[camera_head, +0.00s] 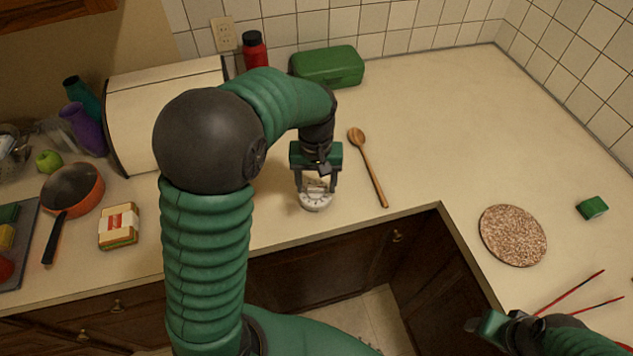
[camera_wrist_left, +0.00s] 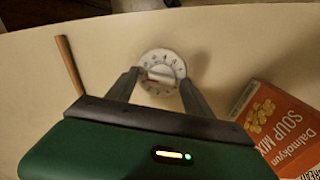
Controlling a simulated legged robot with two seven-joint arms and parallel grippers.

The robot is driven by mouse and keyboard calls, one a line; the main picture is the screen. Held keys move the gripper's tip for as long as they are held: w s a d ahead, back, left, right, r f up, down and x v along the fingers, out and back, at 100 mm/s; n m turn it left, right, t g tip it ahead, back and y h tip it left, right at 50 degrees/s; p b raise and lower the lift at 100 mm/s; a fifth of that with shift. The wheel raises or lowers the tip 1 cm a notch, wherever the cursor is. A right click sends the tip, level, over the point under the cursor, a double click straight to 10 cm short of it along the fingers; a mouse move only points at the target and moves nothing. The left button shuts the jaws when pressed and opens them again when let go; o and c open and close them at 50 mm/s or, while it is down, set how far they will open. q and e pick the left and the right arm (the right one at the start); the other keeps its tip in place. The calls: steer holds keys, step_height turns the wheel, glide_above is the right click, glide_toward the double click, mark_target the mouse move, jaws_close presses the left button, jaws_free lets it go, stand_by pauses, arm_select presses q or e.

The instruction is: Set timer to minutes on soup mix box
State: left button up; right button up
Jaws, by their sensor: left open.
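The round white kitchen timer (camera_head: 315,203) sits on the counter near its front edge. It has a numbered dial with a red mark, and it also shows in the left wrist view (camera_wrist_left: 162,65). My left gripper (camera_head: 317,188) is open over the timer, pointing down. In the left wrist view its fingers appear on either side of the dial; I cannot tell whether they touch it.
A wooden spoon (camera_head: 370,170) lies just right of the timer. A pan (camera_head: 73,190) stands left of the box. A green container (camera_head: 328,66) and a red bottle (camera_head: 255,50) stand at the back. A round speckled board (camera_head: 513,235) and red chopsticks (camera_head: 570,292) lie at right.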

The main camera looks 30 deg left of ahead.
arm_select(q)
steer(key=shift+a, duration=0.3)
steer(key=c, duration=0.5)
steer(key=shift+d, duration=0.3)
jaws_close()
steer(key=shift+r, duration=0.1)
arm_select(e)
steer(key=shift+r, duration=0.15)
arm_select(q)
steer(key=shift+a+n, duration=0.15)
steer(key=shift+n, duration=0.15)
arm_select(e)
steer(key=shift+a+r, duration=0.15)
steer(key=shift+a, duration=0.05)
arm_select(q)
steer(key=shift+n+p, duration=0.6)
steer(key=shift+p, duration=0.2)
arm_select(e)
steer(key=shift+d+r, duration=0.1)
steer(key=shift+r, duration=0.4)
arm_select(q)
steer(key=o, duration=0.5)
jaws_free()
